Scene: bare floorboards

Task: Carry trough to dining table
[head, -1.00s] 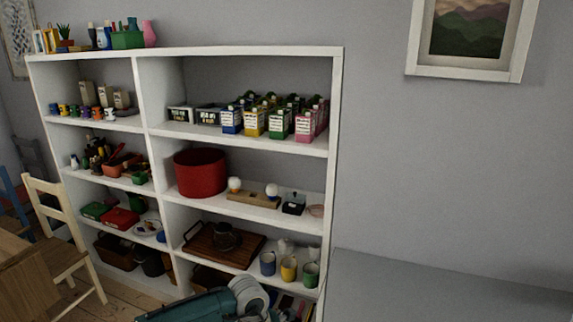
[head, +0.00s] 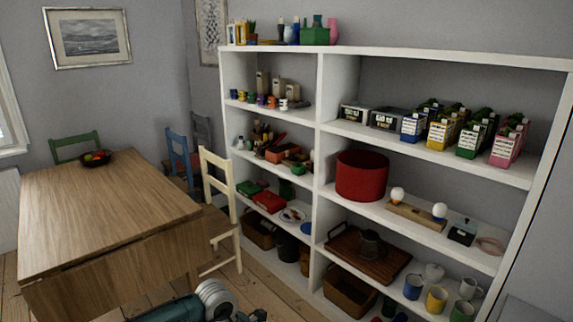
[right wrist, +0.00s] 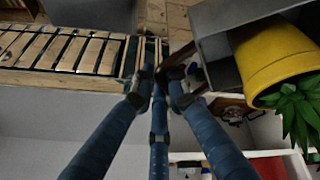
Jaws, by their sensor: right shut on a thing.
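The wooden dining table (head: 105,205) stands at the left of the head view, with a dark bowl of fruit (head: 96,157) near its far end. In the right wrist view my right gripper's (right wrist: 165,75) blue fingers come together at the edge of a grey, box-like trough (right wrist: 218,62). It is shut on that edge. A yellow pot (right wrist: 275,65) with a green plant shows in or against the trough; I cannot tell which. The trough does not show in the head view.
A white shelf unit (head: 318,90) full of boxes, cups and trays fills the right side. A cream chair (head: 217,185) stands between it and the table. Blue (head: 178,150) and green (head: 76,147) chairs are farther back. Some floorboards show in front of the shelf.

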